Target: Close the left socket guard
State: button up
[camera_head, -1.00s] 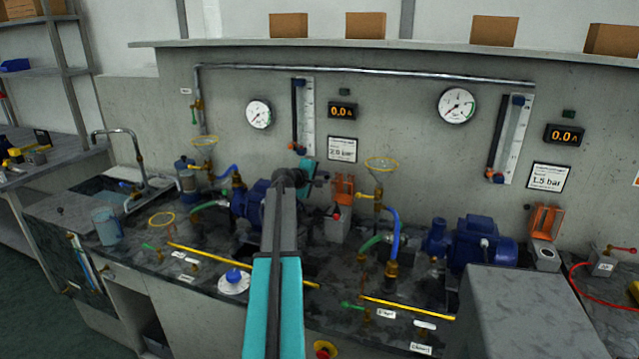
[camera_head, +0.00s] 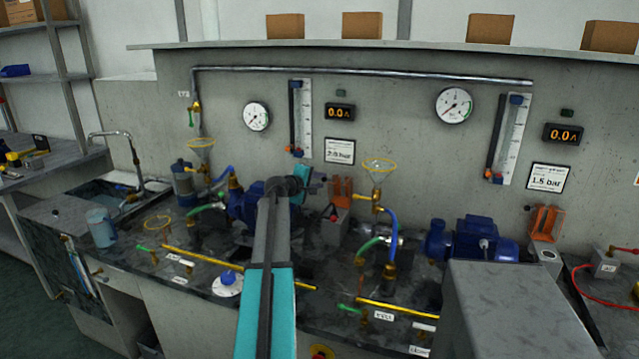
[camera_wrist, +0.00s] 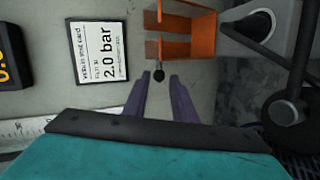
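The left socket guard (camera_head: 342,188) is an orange flap standing raised above its grey socket box (camera_head: 335,228), so it is open. In the wrist view the orange guard (camera_wrist: 186,32) is at the top, with a small dark knob by its lower edge. The socket box (camera_wrist: 262,28) is to its right there. My gripper (camera_head: 316,181) is just left of the guard in the head view, partly hidden by my arm. In the wrist view my gripper (camera_wrist: 160,76) shows two purple fingers apart with nothing between them. The fingertips appear close to the knob; contact cannot be told.
A 2.0 bar card (camera_head: 340,151) hangs on the wall above the guard. A funnel with a yellow rim (camera_head: 379,164) and a blue hose (camera_head: 391,232) stand just right of the socket. A blue pump motor (camera_head: 248,202) is to the left. A second orange guard (camera_head: 546,222) is far right.

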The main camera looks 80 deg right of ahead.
jog(key=shift+a, duration=0.1)
jog(key=b+v, duration=0.1)
jog(key=v, duration=1.2)
jog(key=shift+a+r, duration=0.2)
jog(key=shift+a, duration=0.05)
dwell(0.6)
